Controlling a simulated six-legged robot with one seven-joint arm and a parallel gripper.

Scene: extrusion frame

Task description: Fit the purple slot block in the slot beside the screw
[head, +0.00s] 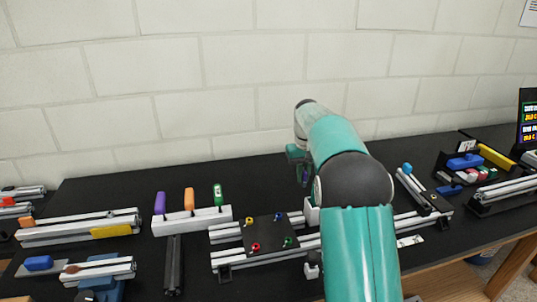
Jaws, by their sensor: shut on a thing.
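My gripper (297,155) hangs above the rear middle of the black bench, left of my arm's big dark joint. It is shut on a small dark purple piece (304,176), which looks like the purple slot block; the arm hides part of it. The aluminium extrusion frame (228,236) lies below and in front of the gripper, its right part hidden behind my arm. I cannot make out the slot or the screw beside it at this size.
A dark plate (271,232) with several coloured knobs sits on the frame. A white holder (192,221) with purple, orange and green handles stands left. More extrusions (80,229) lie far left. A black tray (470,167) of coloured parts is at right. The back-left bench is clear.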

